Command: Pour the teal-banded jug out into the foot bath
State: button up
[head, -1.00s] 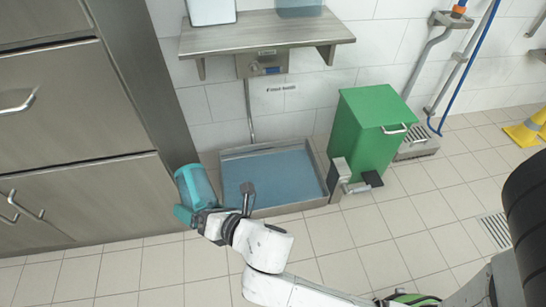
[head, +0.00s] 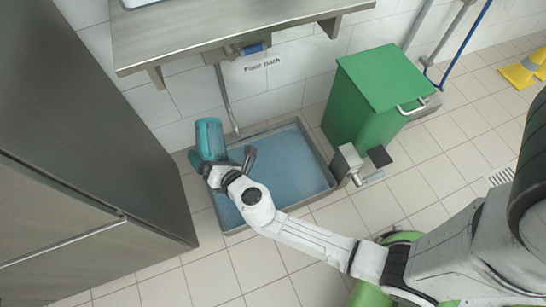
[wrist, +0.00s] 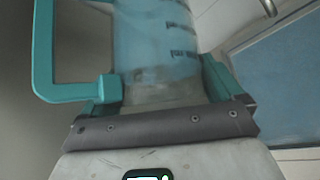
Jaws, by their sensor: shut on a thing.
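The teal-banded jug (head: 210,140) is held near the left rim of the foot bath in the head view, roughly upright with a slight lean. In the wrist view the jug (wrist: 160,45) is clear, with dark marks, bluish contents and a teal handle at its left. My gripper (head: 216,174) is shut on the jug; the jug hides part of the fingertips. The foot bath (head: 318,158) is a shallow metal tray on the floor holding blue liquid. Its blue surface also shows at the right of the wrist view (wrist: 285,90).
A green bin (head: 375,95) stands right of the bath, with a small metal fixture (head: 348,160) at its foot. A metal shelf (head: 230,30) overhangs the bath. A steel cabinet (head: 80,130) stands close at the left. The tiled floor in front is clear.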

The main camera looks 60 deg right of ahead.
jog(key=s+d+f+m+g+h+b, duration=0.25)
jog(key=f+m+g+h+b, duration=0.2)
jog(key=f, duration=0.45)
jog(key=s+d+f+m+g+h+b, duration=0.1)
jog(key=d+f+m+g+h+b, duration=0.3)
jog(key=f, duration=0.5)
jog(key=s+d+f+m+g+h+b, duration=0.1)
jog(key=d+f+m+g+h+b, duration=0.15)
jog(key=f+m+g+b, duration=0.5)
jog(key=s+d+f+m+g+y+b, duration=0.2)
jog(key=s+d+m+g+b, duration=0.25)
jog(key=d, duration=0.35)
notch_tip(320, 180, up, 8)
jog(key=s+d+m+t+y+p, duration=0.1)
jog(key=m+t+y+p, duration=0.6)
jog(key=t+p, duration=0.8)
jog(key=shift+s+r+y+p, duration=0.2)
jog(key=shift+s+y+p, duration=0.6)
jog(key=shift+y+p, duration=0.35)
